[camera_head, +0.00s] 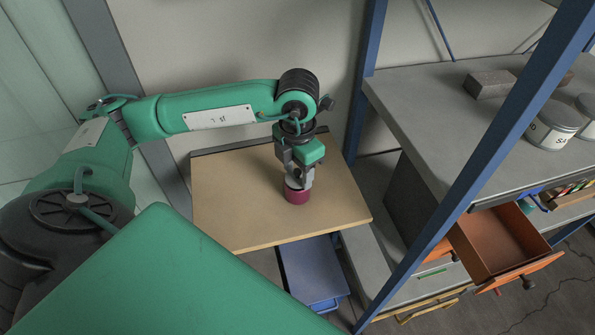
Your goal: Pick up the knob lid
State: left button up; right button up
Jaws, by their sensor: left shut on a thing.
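My left arm reaches in from the left, and its left gripper (299,183) points down over the wooden board top. The left gripper is shut at the top of a small dark red round thing (296,196), which seems to be the knob lid. The fingers hide its upper part, so the knob itself does not show clearly. I cannot tell whether it rests on the board or is slightly above it. My right gripper is not in view.
The light wooden tabletop (235,205) is otherwise bare. A blue drawer (312,272) sticks out below it. To the right stand a blue-framed shelf (420,100) with a grey block (489,84) and a white tub (553,127), and an open orange drawer (497,243).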

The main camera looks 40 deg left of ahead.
pick_arm(q)
notch_tip(320, 180, up, 10)
jog(key=shift+f+b, duration=0.25)
jog(key=shift+b, duration=0.4)
notch_tip(320, 180, up, 5)
notch_tip(320, 180, up, 4)
jog(key=r, duration=0.1)
send_over(298, 170)
jog(key=shift+f+p, duration=0.15)
jog(key=shift+p, duration=0.3)
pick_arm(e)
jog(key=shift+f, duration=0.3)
